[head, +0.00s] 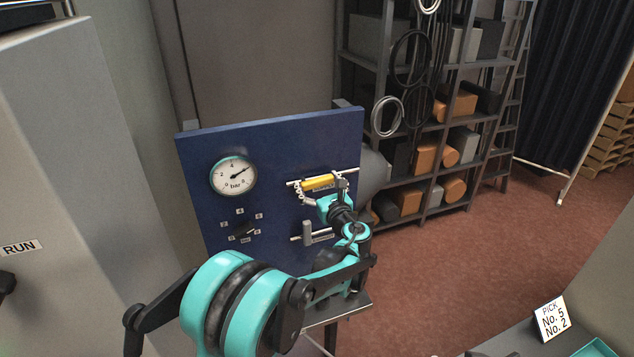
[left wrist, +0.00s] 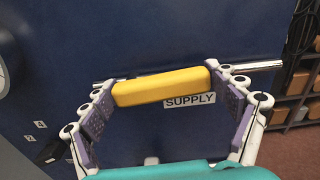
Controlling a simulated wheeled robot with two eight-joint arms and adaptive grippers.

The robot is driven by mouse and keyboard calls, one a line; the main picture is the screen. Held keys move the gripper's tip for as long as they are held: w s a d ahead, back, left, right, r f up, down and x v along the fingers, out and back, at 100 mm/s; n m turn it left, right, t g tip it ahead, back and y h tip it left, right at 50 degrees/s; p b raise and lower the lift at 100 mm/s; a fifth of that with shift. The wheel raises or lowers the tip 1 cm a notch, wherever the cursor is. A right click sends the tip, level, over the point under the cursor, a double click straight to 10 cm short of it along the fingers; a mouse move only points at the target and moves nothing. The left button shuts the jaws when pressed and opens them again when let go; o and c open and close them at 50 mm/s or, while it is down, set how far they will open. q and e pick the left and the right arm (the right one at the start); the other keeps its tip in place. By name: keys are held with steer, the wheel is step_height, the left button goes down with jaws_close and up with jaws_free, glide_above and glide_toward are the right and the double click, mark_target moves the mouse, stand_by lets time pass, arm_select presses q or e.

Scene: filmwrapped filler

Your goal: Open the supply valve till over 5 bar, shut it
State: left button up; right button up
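The supply valve's yellow handle (head: 319,183) lies nearly level along its pipe on the blue panel (head: 270,140). In the left wrist view the yellow handle (left wrist: 163,86) partly covers the SUPPLY label (left wrist: 190,100). My left gripper (head: 321,188) has one finger at each end of the handle. In the left wrist view its fingertips (left wrist: 165,84) meet both ends with no clear gap. The round pressure gauge (head: 233,176) is marked in bar. Its needle points up and right, past the 4, at roughly 6. My right gripper is not in view.
A second valve with an upright grey handle (head: 307,231) sits below the supply valve. A dial with several numbered marks (head: 242,229) is below the gauge. Shelves (head: 425,190) stand behind, right of the panel. A PICK sign (head: 551,318) is at lower right. Open floor lies between.

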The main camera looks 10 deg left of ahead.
mark_target(301, 169)
arm_select(q)
steer(key=c, duration=0.9)
steer(key=shift+o, duration=0.2)
steer(key=n, duration=0.1)
steer(key=n+b, duration=0.1)
steer(key=shift+a+r+n, duration=0.1)
steer(key=shift+r+n, duration=0.25)
steer(key=shift+n, duration=0.05)
steer(key=n, duration=0.1)
steer(key=n+b, duration=0.1)
steer(key=n, duration=0.1)
steer(key=r+n, duration=0.1)
steer(key=shift+s+a+r, duration=0.1)
steer(key=shift+s+a, duration=0.15)
steer(key=shift+a, duration=0.05)
steer(key=n, duration=0.1)
steer(key=n+b, duration=0.1)
steer(key=n, duration=0.1)
steer(key=a+n, duration=0.1)
steer(key=n, duration=0.1)
steer(key=shift+s+r+b, duration=0.3)
steer(key=shift+r, duration=0.1)
steer(key=n, duration=0.3)
steer(key=s+a+n+b, duration=0.1)
steer(key=n, duration=0.1)
steer(key=shift+a+r, duration=0.1)
steer(key=shift+r, duration=0.1)
steer(key=shift+n, duration=0.3)
